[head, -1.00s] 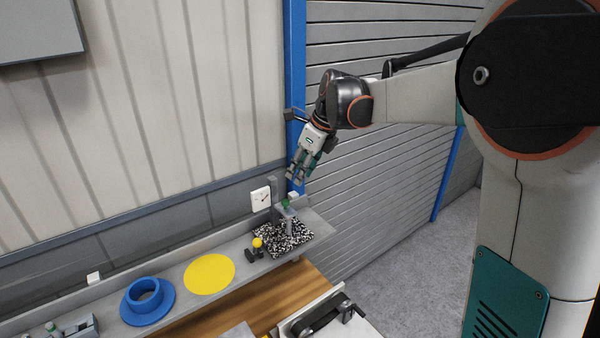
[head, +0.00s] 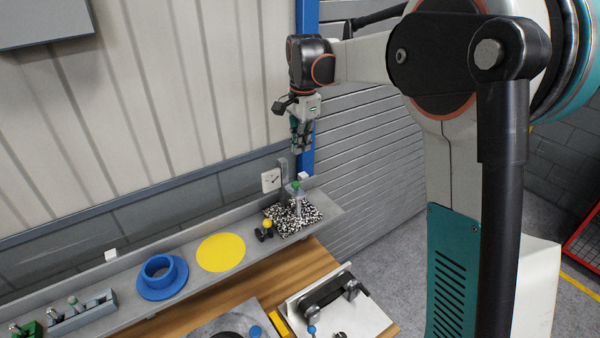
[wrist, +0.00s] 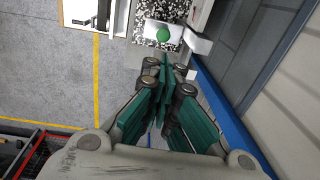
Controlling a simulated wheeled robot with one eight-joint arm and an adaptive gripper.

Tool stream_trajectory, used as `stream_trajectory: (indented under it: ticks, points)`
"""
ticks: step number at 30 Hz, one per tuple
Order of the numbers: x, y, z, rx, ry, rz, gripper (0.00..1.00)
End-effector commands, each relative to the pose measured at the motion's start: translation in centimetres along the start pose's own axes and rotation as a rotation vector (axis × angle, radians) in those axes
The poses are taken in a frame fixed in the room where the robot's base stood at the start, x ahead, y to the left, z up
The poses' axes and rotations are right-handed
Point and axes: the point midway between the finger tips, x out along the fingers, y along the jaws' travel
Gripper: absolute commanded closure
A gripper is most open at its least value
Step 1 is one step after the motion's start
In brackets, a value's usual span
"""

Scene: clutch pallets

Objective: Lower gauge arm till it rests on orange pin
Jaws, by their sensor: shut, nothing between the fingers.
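A gauge stand (head: 298,205) with a green knob (head: 296,185) and a pale block (head: 304,176) rises from a speckled black-and-white plate (head: 283,221) at the right end of the grey shelf. In the wrist view the green knob (wrist: 163,34) and the speckled plate (wrist: 177,10) lie beyond my fingertips. My gripper (head: 300,149) points down above the stand, apart from it, with its fingers together and empty. The fingers also show in the wrist view (wrist: 170,78). I cannot make out the gauge arm or an orange pin clearly.
A small black piece with a yellow ball (head: 267,224) stands left of the plate. A white dial (head: 271,180) is at the wall behind. A yellow disc (head: 221,252) and a blue flanged ring (head: 162,282) lie farther left. A blue post (head: 306,90) stands close behind my gripper.

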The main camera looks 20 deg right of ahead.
Motion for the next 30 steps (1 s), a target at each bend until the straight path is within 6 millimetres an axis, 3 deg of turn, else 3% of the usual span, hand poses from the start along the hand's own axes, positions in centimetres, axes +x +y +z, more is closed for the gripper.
stream_trajectory:
  ticks: [9,15,21,30]
  points:
    - [6.2,-0.1,0.0,0.002,-0.001,-0.001,1.00]
    - [9.2,0.0,0.0,0.002,-0.001,-0.001,1.00]
    - [10.8,0.0,0.0,0.002,-0.001,-0.001,1.00]
    - [11.0,0.0,0.0,0.002,-0.001,-0.001,1.00]
